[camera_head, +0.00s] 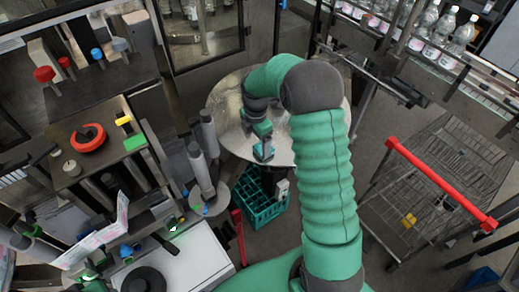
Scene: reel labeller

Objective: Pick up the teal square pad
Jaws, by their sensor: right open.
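My right gripper (264,152) hangs over the near part of the round metal table (228,112), at the end of my green arm. It is open, but its fingers are small and dark here. A small teal patch shows at the fingers; I cannot tell whether it is the teal square pad or part of my gripper. No other teal square pad is clearly seen, and my arm covers the table's right part. My left gripper is not in view.
A teal crate (262,212) stands on the floor below the table's near edge. A wire cart with a red handle (440,184) is at right. Bottles (440,32) line a conveyor at the top right. Grey rollers (200,165) stand left of the table.

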